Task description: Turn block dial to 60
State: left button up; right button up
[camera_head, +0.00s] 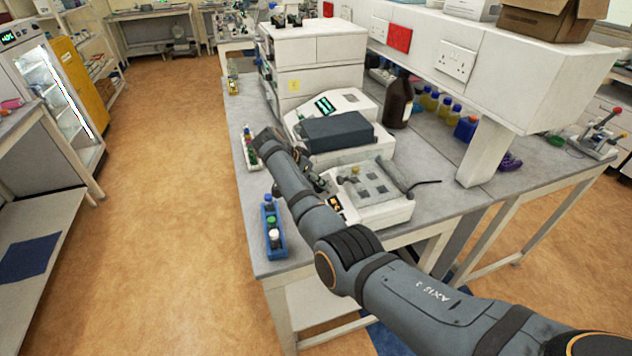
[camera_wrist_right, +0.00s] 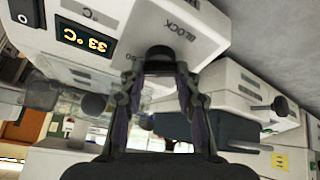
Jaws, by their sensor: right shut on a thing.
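The block heater (camera_head: 378,207) is a white unit with a grey top at the front of the bench. In the right wrist view its panel (camera_wrist_right: 125,30) shows the word BLOCK beside a black dial (camera_wrist_right: 160,54). A lit orange display (camera_wrist_right: 84,38) appears to read 33 °C. My right gripper (camera_wrist_right: 159,72) is shut on the block dial, with one fingertip on each side of it. The dial's pointer is hidden or too small to read. In the head view the right gripper (camera_head: 322,184) is at the heater's left front, partly behind my arm. My left gripper is not in view.
A blue rack (camera_head: 273,245) with capped vials stands at the bench's front left. Behind the heater is a white instrument (camera_head: 355,100) with a green display and dark lid. A brown bottle (camera_head: 397,103) stands to its right. A black cable runs off the heater's right side.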

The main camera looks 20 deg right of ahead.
jog(key=o, duration=1.1)
jog(key=shift+o, duration=0.2)
jog(key=v, duration=1.2)
